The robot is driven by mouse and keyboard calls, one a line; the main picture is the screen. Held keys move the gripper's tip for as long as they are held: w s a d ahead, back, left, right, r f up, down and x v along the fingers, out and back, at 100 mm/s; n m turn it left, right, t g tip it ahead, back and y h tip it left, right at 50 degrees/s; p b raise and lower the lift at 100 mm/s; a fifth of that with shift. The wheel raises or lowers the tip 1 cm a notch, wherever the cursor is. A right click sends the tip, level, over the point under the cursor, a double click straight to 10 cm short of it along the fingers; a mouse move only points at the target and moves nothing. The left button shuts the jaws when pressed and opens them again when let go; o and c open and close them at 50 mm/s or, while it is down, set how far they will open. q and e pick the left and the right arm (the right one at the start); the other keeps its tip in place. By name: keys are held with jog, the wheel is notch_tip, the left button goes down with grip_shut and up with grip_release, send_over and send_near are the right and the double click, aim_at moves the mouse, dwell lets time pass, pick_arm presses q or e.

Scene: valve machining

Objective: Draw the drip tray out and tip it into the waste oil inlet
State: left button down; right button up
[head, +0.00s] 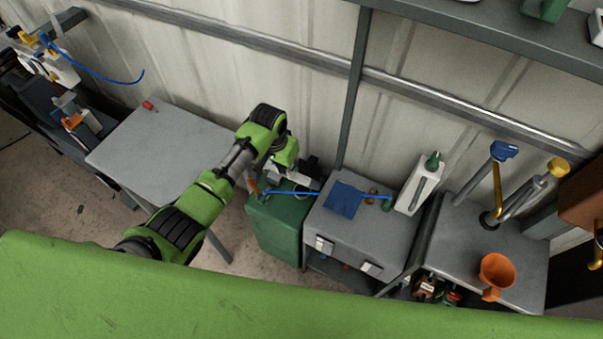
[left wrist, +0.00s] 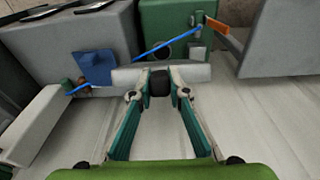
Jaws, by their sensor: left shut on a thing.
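My left gripper (head: 292,172) reaches over the green box from the left. In the left wrist view, the gripper (left wrist: 172,88) is shut on a dark grip at the near side of a pale grey tray-like piece (left wrist: 130,76), which looks like the drip tray. This piece lies across in front of the fingers; its inside is not visible. It is partly hidden in the head view. Beyond it stands the green box (head: 278,228), also in the left wrist view (left wrist: 168,20), with a dark round opening that may be the waste oil inlet. My right gripper is not in view.
A thin blue rod (head: 292,193) crosses the box top. A mostly bare grey table (head: 165,150) stands left. The wall is close behind my gripper.

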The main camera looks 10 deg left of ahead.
pick_arm(q)
jog(key=s+a+f+t+h, duration=0.1)
jog(key=s+a+f+t, duration=0.1)
jog(key=s, duration=0.3)
jog(key=shift+s+f+t, duration=0.3)
jog(key=shift+f+t, duration=0.35)
jog(key=shift+t, duration=0.25)
jog(key=shift+f, duration=0.1)
jog(key=s+a+f+t+h+b, duration=0.1)
jog(key=s+f+t+b, duration=0.3)
jog(key=f+b, duration=0.4)
jog(key=t+h+b, duration=0.1)
jog(key=b, duration=0.2)
jog(key=shift+s+a, duration=0.35)
